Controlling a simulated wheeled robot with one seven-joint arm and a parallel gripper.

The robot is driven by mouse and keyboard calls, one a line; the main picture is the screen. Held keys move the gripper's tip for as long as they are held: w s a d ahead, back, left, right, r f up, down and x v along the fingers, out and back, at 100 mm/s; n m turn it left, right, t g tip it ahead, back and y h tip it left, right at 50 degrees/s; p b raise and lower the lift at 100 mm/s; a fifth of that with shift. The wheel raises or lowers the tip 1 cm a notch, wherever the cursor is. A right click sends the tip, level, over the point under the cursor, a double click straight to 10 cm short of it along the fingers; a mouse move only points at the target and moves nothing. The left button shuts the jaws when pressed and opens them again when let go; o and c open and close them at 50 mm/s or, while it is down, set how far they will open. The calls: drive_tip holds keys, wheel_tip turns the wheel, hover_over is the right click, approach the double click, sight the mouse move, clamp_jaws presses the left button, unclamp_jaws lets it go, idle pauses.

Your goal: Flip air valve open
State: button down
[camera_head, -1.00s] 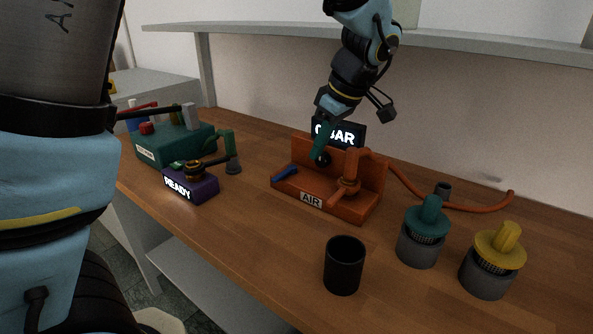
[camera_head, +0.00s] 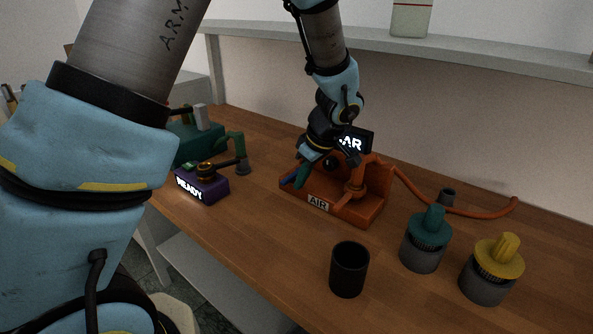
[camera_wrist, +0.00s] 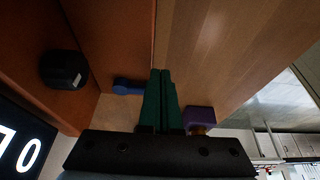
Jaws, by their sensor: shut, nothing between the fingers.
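The orange air station (camera_head: 345,208) carries a white AIR label on its front. Its blue valve lever (camera_head: 288,180) sticks out at the left end, low down. It also shows in the wrist view (camera_wrist: 128,87), lying sideways just left of the fingers. My gripper (camera_head: 301,180) is low at the left end of the station, right beside the lever. Its green fingers (camera_wrist: 161,75) are together with nothing between them. In the wrist view a narrow gap seems to separate fingers and lever; contact cannot be told. The pressure display (camera_head: 352,142) is partly hidden by my wrist.
A purple READY box (camera_head: 205,187) and a green machine (camera_head: 196,142) stand left. A black cup (camera_head: 349,270), a teal-topped canister (camera_head: 423,245) and a yellow-topped canister (camera_head: 492,270) stand right. An orange hose (camera_head: 440,206) runs right. A shelf (camera_head: 450,55) crosses above.

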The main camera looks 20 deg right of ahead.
drive_tip(key=shift+w+a, duration=0.3)
drive_tip(key=shift+w, duration=0.3)
